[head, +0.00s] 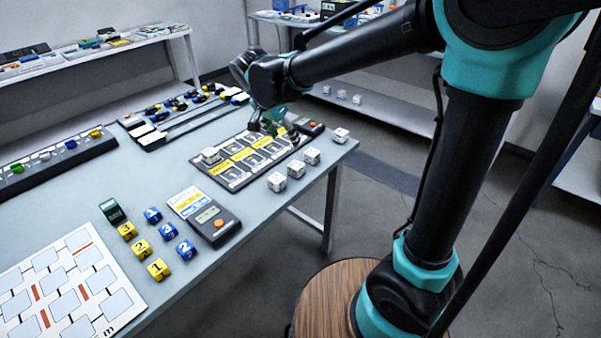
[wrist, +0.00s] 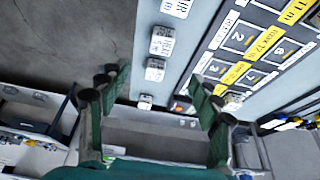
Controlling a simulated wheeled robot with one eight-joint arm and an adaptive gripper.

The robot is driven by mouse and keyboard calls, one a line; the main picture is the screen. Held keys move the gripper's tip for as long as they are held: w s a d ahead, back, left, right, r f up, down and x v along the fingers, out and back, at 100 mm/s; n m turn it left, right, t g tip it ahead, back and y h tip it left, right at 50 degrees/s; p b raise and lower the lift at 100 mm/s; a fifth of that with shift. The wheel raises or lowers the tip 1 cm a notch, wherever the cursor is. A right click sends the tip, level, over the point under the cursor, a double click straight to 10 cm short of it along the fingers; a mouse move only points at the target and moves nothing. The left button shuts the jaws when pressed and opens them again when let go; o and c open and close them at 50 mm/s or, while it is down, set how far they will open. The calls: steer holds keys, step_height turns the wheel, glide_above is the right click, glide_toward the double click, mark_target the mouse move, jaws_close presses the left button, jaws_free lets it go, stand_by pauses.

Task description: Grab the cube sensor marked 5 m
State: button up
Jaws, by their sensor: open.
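Several white cube sensors with dark print stand along the table's right edge. In the head view these are the front cube (head: 277,182), the second (head: 296,168), the third (head: 312,156) and a farther one (head: 341,135). Another white cube (head: 211,155) sits on the left end of the labelled tray (head: 236,183). The wrist view shows edge cubes (wrist: 162,40) (wrist: 155,69) (wrist: 145,102), and a small white cube (wrist: 232,100) beside the right finger. Their print is too small for me to tell which is marked 5 m. My gripper (head: 272,122) is open and empty above the tray's far side; its spread fingers (wrist: 160,80) show in the wrist view.
A handheld device (head: 213,217) with an orange button and several blue and yellow numbered cubes (head: 168,231) lie nearer. A white grid board (head: 65,285) is at lower left. A dark device (head: 309,126) stands at the tray's far end. Racks (head: 182,120) lie behind.

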glide_toward(296, 165)
steer(key=x, duration=0.5)
steer(key=shift+w+d+f, duration=0.1)
steer(key=shift+d, duration=0.05)
steer(key=shift+x, duration=2.65)
steer(key=c, duration=1.2)
steer(key=shift+c, duration=0.2)
